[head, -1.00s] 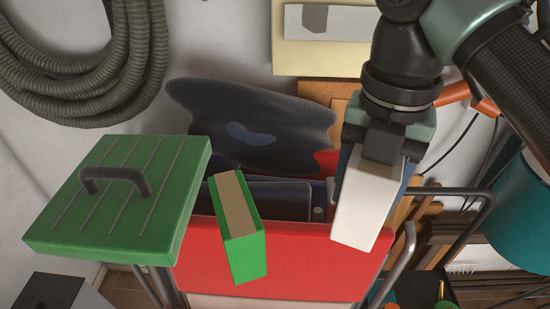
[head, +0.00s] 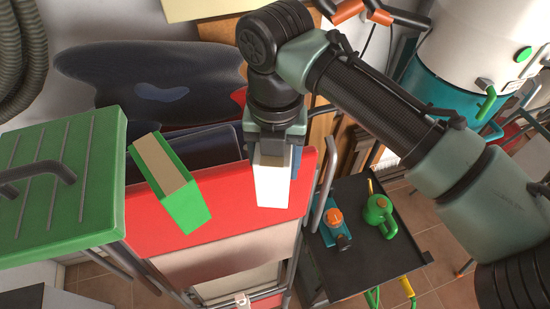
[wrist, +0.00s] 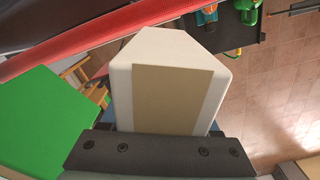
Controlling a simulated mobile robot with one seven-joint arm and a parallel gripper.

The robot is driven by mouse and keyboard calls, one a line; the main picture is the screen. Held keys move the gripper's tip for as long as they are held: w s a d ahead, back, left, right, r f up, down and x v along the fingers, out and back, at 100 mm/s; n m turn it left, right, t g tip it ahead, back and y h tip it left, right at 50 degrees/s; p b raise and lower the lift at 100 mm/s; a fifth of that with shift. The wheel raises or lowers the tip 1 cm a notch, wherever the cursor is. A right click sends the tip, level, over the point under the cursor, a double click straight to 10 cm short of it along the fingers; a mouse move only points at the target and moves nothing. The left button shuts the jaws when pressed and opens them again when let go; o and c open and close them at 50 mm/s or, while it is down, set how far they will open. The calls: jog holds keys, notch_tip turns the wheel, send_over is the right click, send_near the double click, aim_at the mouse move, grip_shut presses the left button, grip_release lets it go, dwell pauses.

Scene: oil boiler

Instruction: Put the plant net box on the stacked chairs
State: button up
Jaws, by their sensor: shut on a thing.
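A white box (head: 272,185) with a tan panel is in my gripper (head: 277,142); its blue side shows in the head view. No label is readable, so I cannot tell for certain that it is the plant net box. In the wrist view the white box (wrist: 200,60) projects beyond the dark gripper (wrist: 160,150), which is shut on it. The stacked chairs (head: 240,209) show a red panel and metal tubes. The box appears over the red panel's right end; I cannot tell whether they touch.
A green box (head: 188,210) with a tan face stands left of the held box. A green slatted thing with a dark handle (head: 85,200) is further left. A dark cart (head: 370,248) at right carries a green can (head: 378,214) and a blue-orange tool (head: 334,224).

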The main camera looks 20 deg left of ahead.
aim_at(275, 159)
jog(key=shift+f, duration=0.2)
jog(key=o, duration=1.5)
jog(key=shift+c, duration=0.2)
notch_tip(275, 159, up, 12)
jog(key=b, duration=0.4)
jog(key=shift+r, duration=0.25)
